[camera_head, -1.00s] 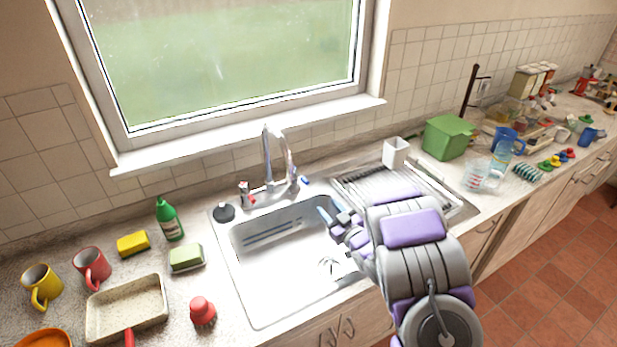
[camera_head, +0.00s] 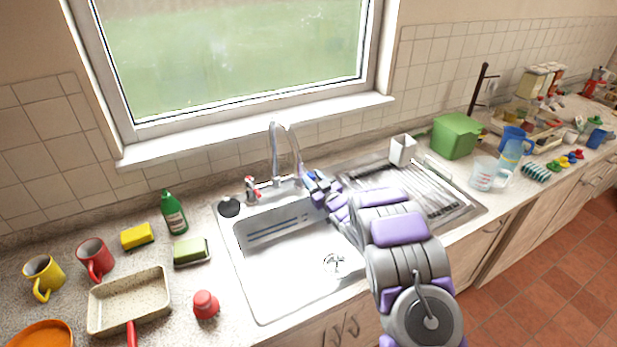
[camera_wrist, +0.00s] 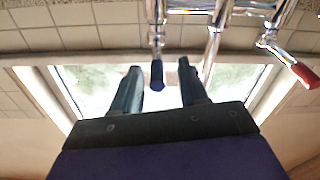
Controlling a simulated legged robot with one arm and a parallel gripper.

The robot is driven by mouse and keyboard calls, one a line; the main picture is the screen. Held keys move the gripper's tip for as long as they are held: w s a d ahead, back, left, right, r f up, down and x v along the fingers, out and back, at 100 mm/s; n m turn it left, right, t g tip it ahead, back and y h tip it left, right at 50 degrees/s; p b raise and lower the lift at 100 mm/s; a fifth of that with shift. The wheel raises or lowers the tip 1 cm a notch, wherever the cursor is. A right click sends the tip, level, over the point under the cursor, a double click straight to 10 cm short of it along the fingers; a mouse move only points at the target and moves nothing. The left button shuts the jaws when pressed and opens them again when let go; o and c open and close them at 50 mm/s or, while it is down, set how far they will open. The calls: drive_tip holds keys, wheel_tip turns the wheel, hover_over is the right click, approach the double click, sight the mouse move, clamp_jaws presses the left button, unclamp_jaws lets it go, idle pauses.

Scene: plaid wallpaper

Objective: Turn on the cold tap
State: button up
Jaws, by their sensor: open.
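The chrome mixer tap (camera_head: 275,150) stands behind the sink, with its red-marked hot handle (camera_head: 252,188) on the left. In the wrist view, which looks upside down, the blue cold handle (camera_wrist: 157,74) shows between the two dark fingertips of my gripper (camera_wrist: 160,72). The fingers are open, with a gap on each side of the handle. The red hot handle (camera_wrist: 304,74) is off to the right there. No water flow is visible.
The sink basin (camera_head: 290,285) lies below my arm, empty apart from its drain. The draining rack (camera_head: 440,200) and a white holder (camera_head: 402,150) are to the right. A green bottle (camera_head: 174,214) and sponges stand left. The window is behind the tap.

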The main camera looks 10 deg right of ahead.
sight(310, 175)
drive_tip(key=shift+d+x, duration=0.2)
drive_tip(key=shift+x, duration=1.4)
drive_tip(key=shift+f, duration=0.1)
drive_tip(key=shift+w+a, duration=0.1)
drive_tip(key=shift+c, duration=0.3)
clamp_jaws()
